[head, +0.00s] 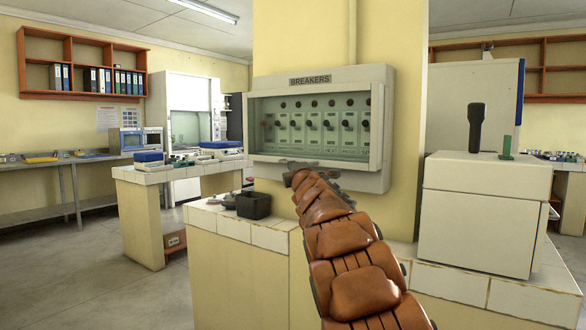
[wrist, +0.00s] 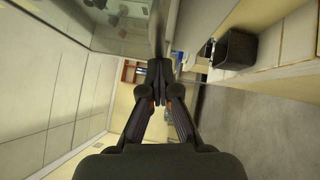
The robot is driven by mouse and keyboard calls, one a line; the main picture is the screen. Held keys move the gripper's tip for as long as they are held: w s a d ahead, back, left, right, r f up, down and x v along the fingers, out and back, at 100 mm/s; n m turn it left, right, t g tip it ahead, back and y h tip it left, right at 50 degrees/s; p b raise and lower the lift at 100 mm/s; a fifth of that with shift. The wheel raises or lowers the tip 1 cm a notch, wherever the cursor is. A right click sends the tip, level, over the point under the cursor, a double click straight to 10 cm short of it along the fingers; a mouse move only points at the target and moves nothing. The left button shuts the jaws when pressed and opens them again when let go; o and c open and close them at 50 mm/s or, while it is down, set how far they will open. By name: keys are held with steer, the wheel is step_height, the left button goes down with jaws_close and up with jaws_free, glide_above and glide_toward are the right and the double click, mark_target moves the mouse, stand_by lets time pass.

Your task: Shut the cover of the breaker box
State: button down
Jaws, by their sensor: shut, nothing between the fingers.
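The breaker box (head: 385,130) is a pale box on the yellow pillar, labelled BREAKERS, with rows of dark switches inside. Its cover (head: 376,128) looks like a pale frame with a greenish see-through pane over the switches; I cannot tell whether it sits flush or stands ajar. My gripper (head: 293,174) is at the box's lower edge, left of its middle, and my arm hides part of that edge. In the wrist view my gripper (wrist: 160,77) has its fingers together and empty, close by the pale edge of the box; contact is unclear.
A black bin (head: 253,205) stands on the tiled counter (head: 235,224) below the box, and the bin also shows in the wrist view (wrist: 235,50). A large white device (head: 480,215) with a black handle stands on the counter at the right. Floor is clear at the left.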

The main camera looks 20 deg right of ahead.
steer(key=a+b+v, duration=0.2)
steer(key=v, duration=1.1)
steer(key=shift+w+a, duration=0.35)
steer(key=s+d+f+m+g+h+p, duration=0.1)
steer(key=s+d+m+g+h+p, duration=0.1)
steer(key=s+m+g+p, duration=0.35)
steer(key=s+d+f+m+g+h+p, duration=0.1)
steer(key=s+d+f+m+g+p, duration=0.15)
steer(key=s+m+p, duration=0.55)
steer(key=s+a+f+m+g+y+p, duration=0.1)
steer(key=s+a+g+p, duration=0.3)
steer(key=s, duration=0.8)
steer(key=s+a+f+m+g+y+p, duration=0.1)
steer(key=s+a+f+g+y+p, duration=0.1)
steer(key=s+a+g+y+p, duration=0.2)
steer(key=s+a+f+m+g+y+p, duration=0.1)
steer(key=s+a+g+p, duration=0.4)
steer(key=s, duration=1.5)
steer(key=a+f+y+p, duration=0.1)
steer(key=a+p, duration=0.3)
steer(key=a, duration=0.3)
steer(key=shift+a+m+p, duration=0.3)
steer(key=shift+a+m, duration=0.05)
steer(key=shift+a, duration=0.05)
